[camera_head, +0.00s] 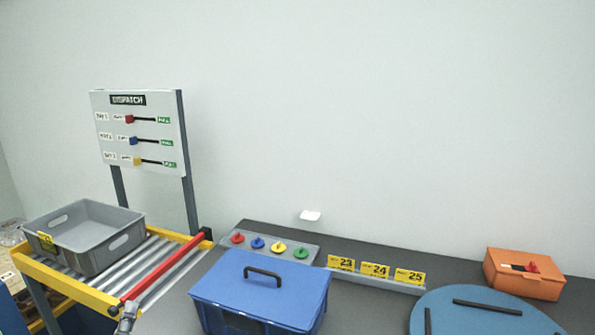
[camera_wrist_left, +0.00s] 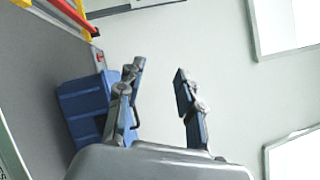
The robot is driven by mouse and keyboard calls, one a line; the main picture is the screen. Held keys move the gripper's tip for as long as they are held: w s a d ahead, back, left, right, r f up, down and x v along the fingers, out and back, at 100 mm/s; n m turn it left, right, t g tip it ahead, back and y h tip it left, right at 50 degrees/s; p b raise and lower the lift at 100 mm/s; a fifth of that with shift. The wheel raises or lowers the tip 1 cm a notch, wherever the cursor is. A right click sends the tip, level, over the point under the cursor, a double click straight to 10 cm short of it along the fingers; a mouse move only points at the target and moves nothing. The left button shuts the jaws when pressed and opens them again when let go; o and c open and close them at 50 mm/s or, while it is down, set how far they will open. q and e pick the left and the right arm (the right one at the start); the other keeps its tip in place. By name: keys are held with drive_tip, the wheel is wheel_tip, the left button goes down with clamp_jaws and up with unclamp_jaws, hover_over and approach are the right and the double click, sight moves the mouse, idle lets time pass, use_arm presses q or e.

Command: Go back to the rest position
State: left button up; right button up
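My left gripper (camera_wrist_left: 158,80) is open in the left wrist view, with nothing between its two fingers. Behind it in that view is the blue box (camera_wrist_left: 84,108) on the grey surface. In the head view only a small grey part of my left gripper (camera_head: 127,318) shows at the bottom edge, left of the blue lidded box (camera_head: 262,290) and in front of the roller conveyor. My right gripper is in neither view.
A grey tote (camera_head: 112,252) sits on the yellow-framed roller conveyor (camera_head: 70,288), beside a red bar (camera_head: 160,268). The dispatch board (camera_head: 150,165) stands behind. A knob panel (camera_head: 270,242), yellow number plates (camera_head: 375,270), an orange box (camera_head: 524,285) and a blue disc (camera_head: 470,318) occupy the bench.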

use_arm(q)
drive_tip(key=s+a+f+n+g+y, duration=0.1)
drive_tip(key=s+f+n+g, duration=0.35)
drive_tip(key=f+n, duration=0.35)
drive_tip(key=s+f+n+g+y, duration=0.1)
drive_tip(key=s+f+n+g, duration=0.4)
drive_tip(key=f, duration=0.4)
drive_tip(key=s+d+f+n+g+h, duration=0.5)
drive_tip(key=s+d+f+n+g, duration=0.3)
drive_tip(key=s, duration=0.4)
wheel_tip(320, 180, down, 27)
drive_tip(key=s+d+m, duration=0.1)
drive_tip(key=m, duration=0.1)
drive_tip(key=s+a+f+g, duration=0.1)
drive_tip(key=s+a+f, duration=0.1)
drive_tip(key=s+f, duration=1.4)
drive_tip(key=shift+s+a+f+g, duration=0.2)
drive_tip(key=shift+s+a+g, duration=0.15)
drive_tip(key=shift+s, duration=0.2)
